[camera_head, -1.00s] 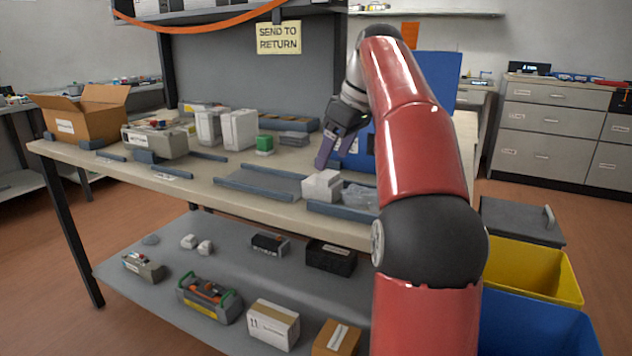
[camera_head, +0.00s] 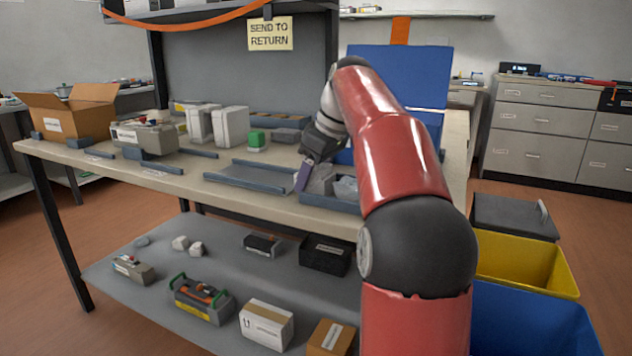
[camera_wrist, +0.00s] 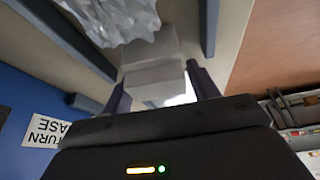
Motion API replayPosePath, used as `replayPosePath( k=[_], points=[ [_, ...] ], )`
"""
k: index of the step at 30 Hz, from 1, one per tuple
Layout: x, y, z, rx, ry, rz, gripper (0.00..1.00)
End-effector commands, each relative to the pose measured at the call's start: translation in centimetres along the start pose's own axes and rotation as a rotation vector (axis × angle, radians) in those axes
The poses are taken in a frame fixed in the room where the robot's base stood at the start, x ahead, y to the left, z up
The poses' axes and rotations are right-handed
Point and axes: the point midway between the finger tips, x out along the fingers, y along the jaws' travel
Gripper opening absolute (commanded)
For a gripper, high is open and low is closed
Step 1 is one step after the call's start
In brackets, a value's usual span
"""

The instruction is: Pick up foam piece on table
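The foam piece is a pale, blocky, stepped piece at the front of the table (camera_head: 230,203). In the head view the foam piece (camera_head: 322,179) is partly hidden behind my gripper (camera_head: 304,172), which points down at it. In the wrist view the foam piece (camera_wrist: 152,76) lies between the two fingers of my gripper (camera_wrist: 160,88). The fingers are spread, one on each side of it. A small gap seems to show at the right finger; contact at the left finger cannot be told. The foam piece appears to rest on the table area.
Crumpled clear plastic (camera_wrist: 115,18) lies beside the foam piece. Low blue-grey rails (camera_head: 330,203) border this area. A blue panel (camera_head: 400,75) stands behind my arm. White cartons (camera_head: 230,126) and a green block (camera_head: 256,139) stand farther left. Yellow (camera_head: 525,262) and blue bins are at right.

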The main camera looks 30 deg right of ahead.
Motion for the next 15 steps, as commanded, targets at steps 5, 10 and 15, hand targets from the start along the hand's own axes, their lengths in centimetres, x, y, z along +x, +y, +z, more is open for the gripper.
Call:
replayPosePath(
  k=[5,10,15],
  points=[
    [-0.01,0.0,0.0,0.0,0.0,0.0,0.36],
    [-0.01,0.01,0.01,0.0,0.0,0.0,0.24],
    [-0.14,0.01,-0.05,0.0,0.0,0.0,0.24]
  ],
)
